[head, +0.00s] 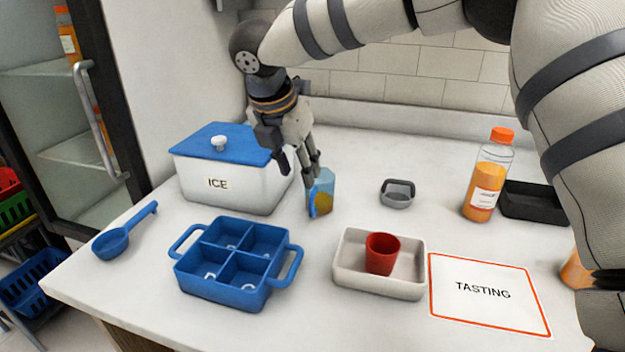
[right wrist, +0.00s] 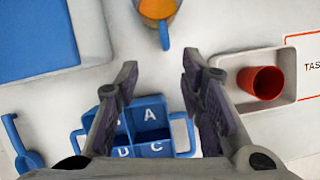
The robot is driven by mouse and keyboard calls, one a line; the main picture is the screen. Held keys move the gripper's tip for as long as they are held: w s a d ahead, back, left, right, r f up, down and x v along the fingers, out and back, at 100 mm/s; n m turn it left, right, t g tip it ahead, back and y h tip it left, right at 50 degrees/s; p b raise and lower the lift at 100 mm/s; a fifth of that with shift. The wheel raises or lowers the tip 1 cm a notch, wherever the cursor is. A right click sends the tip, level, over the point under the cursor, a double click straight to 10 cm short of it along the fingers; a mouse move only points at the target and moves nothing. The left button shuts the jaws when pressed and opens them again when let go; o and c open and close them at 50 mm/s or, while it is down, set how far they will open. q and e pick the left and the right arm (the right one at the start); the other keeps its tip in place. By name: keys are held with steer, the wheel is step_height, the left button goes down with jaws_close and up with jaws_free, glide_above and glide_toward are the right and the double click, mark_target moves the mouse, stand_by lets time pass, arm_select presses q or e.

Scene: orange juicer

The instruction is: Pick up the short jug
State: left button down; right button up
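The short jug (head: 321,194) is small, blue and see-through, with orange juice in it. It stands upright on the white counter, just right of the ice box. My right gripper (head: 298,172) is above the counter beside it, and one finger overlaps the jug's upper left edge in the head view. In the right wrist view my right gripper (right wrist: 160,63) has its fingers spread with nothing between them. The jug (right wrist: 158,12) shows there beyond the fingertips, cut off by the top edge. I cannot tell whether a finger touches it. My left gripper is not in view.
The ice box (head: 215,183) stands close left of the jug. A blue divided caddy (head: 236,292), a tray (head: 372,285) with a red cup (head: 382,254), a blue scoop (head: 112,243), a grey container (head: 397,193) and a juice bottle (head: 485,180) stand around.

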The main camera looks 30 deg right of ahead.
mark_target(310, 201)
steer(key=x, duration=0.7)
steer(key=s+b+x, duration=0.1)
steer(key=x, duration=0.3)
steer(key=shift+d+f, duration=0.15)
steer(key=shift+f, duration=0.2)
steer(key=shift+w+r, duration=0.1)
jaws_close()
